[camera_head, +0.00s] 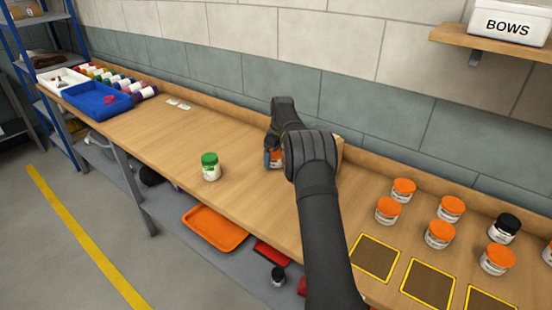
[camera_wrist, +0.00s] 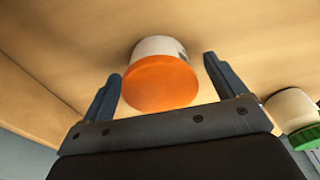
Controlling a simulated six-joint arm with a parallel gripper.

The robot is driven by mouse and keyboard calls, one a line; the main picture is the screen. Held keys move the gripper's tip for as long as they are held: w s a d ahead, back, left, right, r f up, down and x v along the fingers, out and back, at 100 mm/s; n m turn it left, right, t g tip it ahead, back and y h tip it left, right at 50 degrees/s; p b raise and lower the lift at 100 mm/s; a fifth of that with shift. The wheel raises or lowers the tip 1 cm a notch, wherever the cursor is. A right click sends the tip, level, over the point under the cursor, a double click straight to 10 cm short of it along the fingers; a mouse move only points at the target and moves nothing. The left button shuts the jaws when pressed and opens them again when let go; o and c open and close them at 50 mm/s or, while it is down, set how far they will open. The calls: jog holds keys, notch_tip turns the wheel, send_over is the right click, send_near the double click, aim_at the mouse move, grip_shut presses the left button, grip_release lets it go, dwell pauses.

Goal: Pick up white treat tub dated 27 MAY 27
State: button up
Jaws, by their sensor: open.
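A white tub with an orange lid (camera_wrist: 160,84) stands on the bench between the open fingers of my gripper (camera_wrist: 162,85) in the wrist view. The fingers show gaps on both sides of the lid. In the head view my gripper (camera_head: 272,158) is over the bench near the wall, and my arm hides most of that tub. No date can be read on it. Several other white tubs with orange lids, such as one at the right (camera_head: 388,211), stand on the bench; their dates are too small to read.
A green-lidded tub (camera_head: 210,167) stands left of my gripper and shows in the wrist view (camera_wrist: 292,112). A black-lidded tub (camera_head: 504,229) stands at right. Yellow-edged dark squares (camera_head: 374,257) lie along the front. A blue tray (camera_head: 97,99) is far left. Bench around the green-lidded tub is clear.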

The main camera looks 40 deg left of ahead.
jog(key=shift+r, duration=0.1)
jog(key=c, duration=1.1)
